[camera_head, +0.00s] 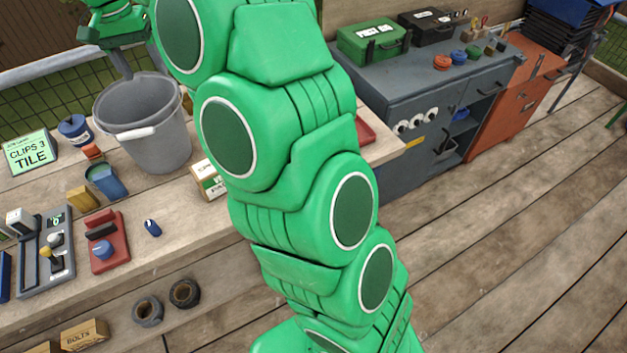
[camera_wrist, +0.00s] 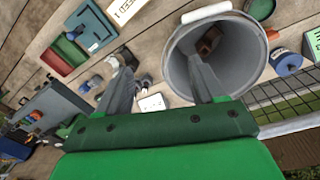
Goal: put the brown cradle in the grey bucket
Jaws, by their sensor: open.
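The grey bucket (camera_head: 160,150) stands on the wooden bench at the left in the head view. The wrist view looks down into its open mouth (camera_wrist: 240,62). A brown piece, seemingly the brown cradle (camera_wrist: 209,41), lies inside the bucket against the inner wall. The head view does not show it. My gripper (camera_wrist: 160,66) is open and empty, with its two grey fingers apart. One finger overlaps the bucket's mouth in the wrist view. In the head view the gripper is above the bucket's back rim, partly cut off at the top edge.
A card reading "CLIPS 3 TILE" (camera_head: 29,152), a blue tape roll (camera_head: 75,130) and a blue cup-like piece (camera_head: 105,181) stand left of the bucket. A small box (camera_head: 208,180) is at its right. My arm hides part of the bench.

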